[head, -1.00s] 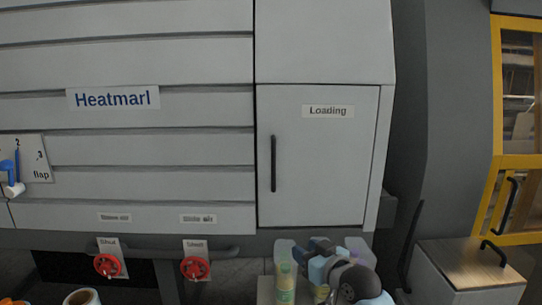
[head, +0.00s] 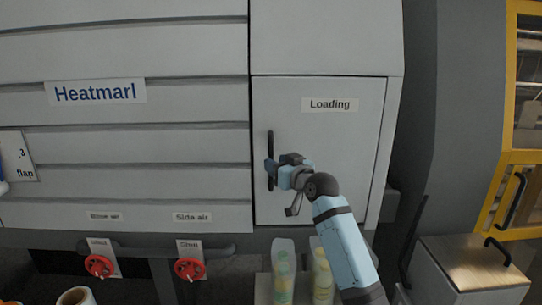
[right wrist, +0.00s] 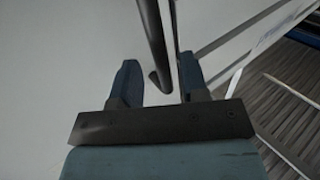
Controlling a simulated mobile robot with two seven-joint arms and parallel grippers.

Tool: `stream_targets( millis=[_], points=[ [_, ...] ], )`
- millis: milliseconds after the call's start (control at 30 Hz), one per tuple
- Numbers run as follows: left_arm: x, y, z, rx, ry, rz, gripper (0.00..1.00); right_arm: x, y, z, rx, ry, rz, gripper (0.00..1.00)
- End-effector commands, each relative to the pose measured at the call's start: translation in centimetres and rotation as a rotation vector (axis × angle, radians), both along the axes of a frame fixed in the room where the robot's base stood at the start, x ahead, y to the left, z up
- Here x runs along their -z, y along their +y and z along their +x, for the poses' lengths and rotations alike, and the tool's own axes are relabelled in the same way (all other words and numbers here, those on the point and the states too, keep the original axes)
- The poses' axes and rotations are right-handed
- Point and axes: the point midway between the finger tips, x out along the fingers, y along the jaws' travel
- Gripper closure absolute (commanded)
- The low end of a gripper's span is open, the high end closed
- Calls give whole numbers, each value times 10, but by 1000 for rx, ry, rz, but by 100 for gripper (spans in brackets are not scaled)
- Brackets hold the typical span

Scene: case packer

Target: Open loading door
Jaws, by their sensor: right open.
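The loading door (head: 350,150) is a light grey panel with a "Loading" label, and it is shut flush with the machine. Its black vertical handle (head: 270,143) is near the left edge. My right gripper (head: 269,172) is at the lower part of the handle and hides some of it. In the right wrist view the open right gripper (right wrist: 158,82) has the dark handle (right wrist: 154,45) between its two blue fingers, with a gap visible at the left finger. Contact with the right finger is unclear. My left gripper is not in view.
Red valve knobs (head: 189,269) are at lower left. A wood-topped cabinet (head: 478,262) and a yellow-framed unit (head: 500,180) stand at right.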

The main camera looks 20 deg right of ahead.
Motion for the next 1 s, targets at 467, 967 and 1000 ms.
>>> stream_targets(
  millis=[467, 967, 1000],
  points=[
    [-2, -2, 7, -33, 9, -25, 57, 0, 10, 31, 0, 0, 0, 59],
    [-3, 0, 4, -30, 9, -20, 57, 1, 10, 30, -1, 0, 0, 100],
    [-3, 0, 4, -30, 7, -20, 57, 1, 10, 30, -2, 0, 0, 100]
  ],
)
